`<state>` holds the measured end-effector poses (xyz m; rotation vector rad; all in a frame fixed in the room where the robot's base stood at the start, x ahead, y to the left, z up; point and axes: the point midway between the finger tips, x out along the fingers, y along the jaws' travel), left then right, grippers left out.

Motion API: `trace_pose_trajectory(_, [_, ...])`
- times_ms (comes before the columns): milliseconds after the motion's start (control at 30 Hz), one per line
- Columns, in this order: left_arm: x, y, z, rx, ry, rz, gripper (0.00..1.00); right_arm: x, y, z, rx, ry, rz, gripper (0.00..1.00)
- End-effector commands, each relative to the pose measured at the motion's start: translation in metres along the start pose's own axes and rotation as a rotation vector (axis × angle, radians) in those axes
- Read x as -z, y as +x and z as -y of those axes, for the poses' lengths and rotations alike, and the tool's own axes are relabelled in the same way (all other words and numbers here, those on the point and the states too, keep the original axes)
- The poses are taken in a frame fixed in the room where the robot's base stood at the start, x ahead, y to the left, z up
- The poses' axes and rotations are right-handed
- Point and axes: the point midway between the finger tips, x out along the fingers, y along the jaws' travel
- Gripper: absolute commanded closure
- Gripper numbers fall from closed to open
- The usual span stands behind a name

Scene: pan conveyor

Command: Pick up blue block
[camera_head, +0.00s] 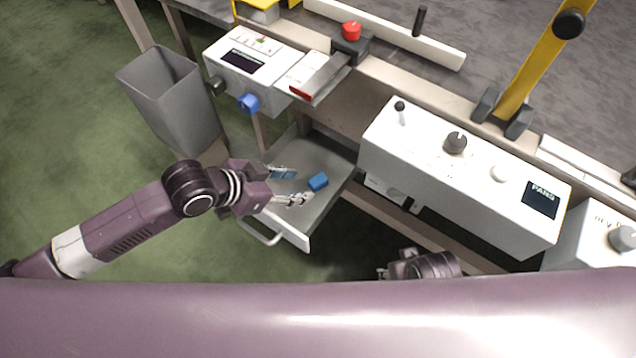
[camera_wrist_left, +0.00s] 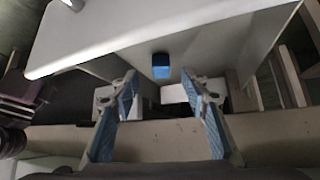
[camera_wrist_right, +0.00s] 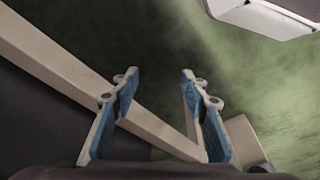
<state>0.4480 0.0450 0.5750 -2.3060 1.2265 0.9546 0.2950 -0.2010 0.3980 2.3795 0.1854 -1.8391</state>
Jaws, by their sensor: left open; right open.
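A small blue block (camera_head: 317,182) lies in an open grey drawer (camera_head: 333,199) under the workbench. My left gripper (camera_head: 287,186) is open and empty at the drawer, just left of the block in the head view. In the left wrist view the block (camera_wrist_left: 161,66) shows ahead of the spread fingers (camera_wrist_left: 160,92), roughly centred between them and apart from both. My right gripper (camera_head: 385,272) is low at the front, mostly hidden by my own body in the head view. In the right wrist view its fingers (camera_wrist_right: 156,90) are apart with nothing between them.
A grey bin (camera_head: 163,92) stands left of the drawer. A white control box (camera_head: 247,66) with a blue knob is above the drawer. A larger white panel box (camera_head: 465,165) lies to its right. Green floor is open at the left. A beam (camera_wrist_right: 75,67) runs near my right gripper.

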Motion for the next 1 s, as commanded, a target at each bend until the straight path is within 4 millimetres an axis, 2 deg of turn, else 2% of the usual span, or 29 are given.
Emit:
trace_pose_trajectory(167, [0.001,0.015,0.001,0.000,0.000,-0.001,0.58,0.004,-0.013,-0.001,-0.002,0.001,-0.009,0.59])
trace_pose_trajectory(500, [0.003,0.051,0.002,0.000,0.001,0.000,0.58,0.013,-0.054,-0.003,-0.005,0.004,-0.030,0.59])
trace_pose_trajectory(833, [0.003,0.055,0.002,0.001,0.001,0.001,0.58,0.014,-0.060,-0.003,-0.006,0.005,-0.031,0.59])
trace_pose_trajectory(1000, [0.003,0.055,0.002,0.001,0.001,0.001,0.76,0.014,-0.060,-0.003,-0.006,0.005,-0.031,0.59])
